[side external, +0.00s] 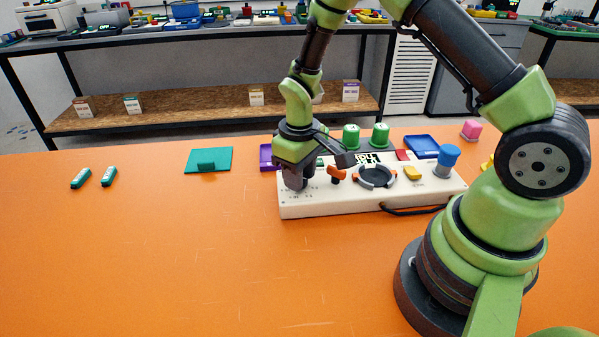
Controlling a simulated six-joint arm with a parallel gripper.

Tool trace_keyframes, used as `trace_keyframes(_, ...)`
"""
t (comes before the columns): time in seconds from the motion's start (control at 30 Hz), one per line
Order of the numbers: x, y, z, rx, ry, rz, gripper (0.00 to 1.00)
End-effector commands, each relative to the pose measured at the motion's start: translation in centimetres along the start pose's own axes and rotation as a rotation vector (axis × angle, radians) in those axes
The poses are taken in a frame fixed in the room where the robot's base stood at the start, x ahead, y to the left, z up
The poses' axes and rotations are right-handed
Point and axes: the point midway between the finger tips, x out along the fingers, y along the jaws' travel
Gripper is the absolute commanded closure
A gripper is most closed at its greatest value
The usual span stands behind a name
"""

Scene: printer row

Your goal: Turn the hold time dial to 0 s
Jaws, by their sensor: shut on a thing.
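The white control panel (360,201) lies on the orange table, long side toward the camera. My gripper (296,182) points down over its left end and is shut on the hold time dial there. The fingers and wrist hide most of the dial, so its pointer cannot be seen. Small dark scale marks show on the panel around the fingers, too small to read. A small display with white digits (368,158) sits at the panel's back edge, partly behind my arm.
The panel also carries an orange knob (337,174), a dark ring with orange parts (375,177), a yellow piece (412,173) and a blue knob (448,155). Green cylinders (380,135) stand behind. A teal plate (208,160) lies left.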

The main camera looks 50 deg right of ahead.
Motion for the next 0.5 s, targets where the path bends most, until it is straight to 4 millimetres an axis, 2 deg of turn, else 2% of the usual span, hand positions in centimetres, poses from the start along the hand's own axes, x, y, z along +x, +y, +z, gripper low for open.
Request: trace_keyframes(0.5, -0.07, 0.00, -0.03, -0.406, 0.002, 0.001, 0.90)
